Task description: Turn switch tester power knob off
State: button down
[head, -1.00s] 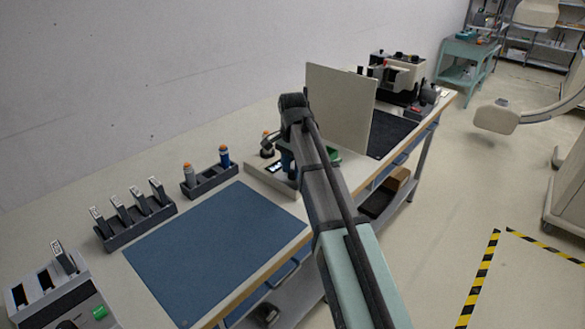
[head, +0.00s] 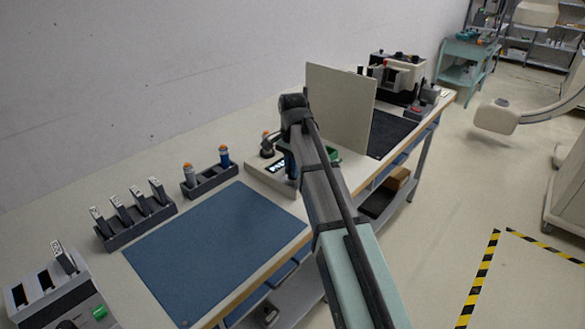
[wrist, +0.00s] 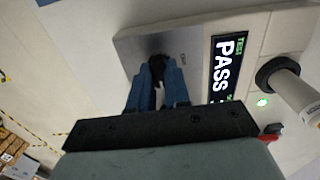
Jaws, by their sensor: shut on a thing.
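The switch tester is a pale box with a grey metal panel; its top (head: 258,168) shows in the head view just left of my forearm. In the wrist view its panel (wrist: 190,42) fills the upper middle. A lit display (wrist: 228,68) reads PASS, and a small green light (wrist: 262,102) glows beside it. My gripper (wrist: 160,76) has blue fingers closed around the dark power knob (wrist: 158,59), which is mostly hidden between them. Its off marking cannot be read. In the head view my gripper (head: 290,166) is partly hidden by my arm.
A lever with a pale grip (wrist: 298,92) stands close beside the display. A beige upright panel (head: 340,105) stands just right of my arm. A blue mat (head: 215,250) lies clear in front, and a dark rack with orange-topped cylinders (head: 210,182) is at left.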

jog(key=shift+n, duration=0.4)
jog(key=n, duration=0.3)
jog(key=shift+n, duration=0.4)
jog(key=n, duration=0.9)
jog(key=shift+n, duration=2.2)
jog(key=c, duration=1.1)
grip_release()
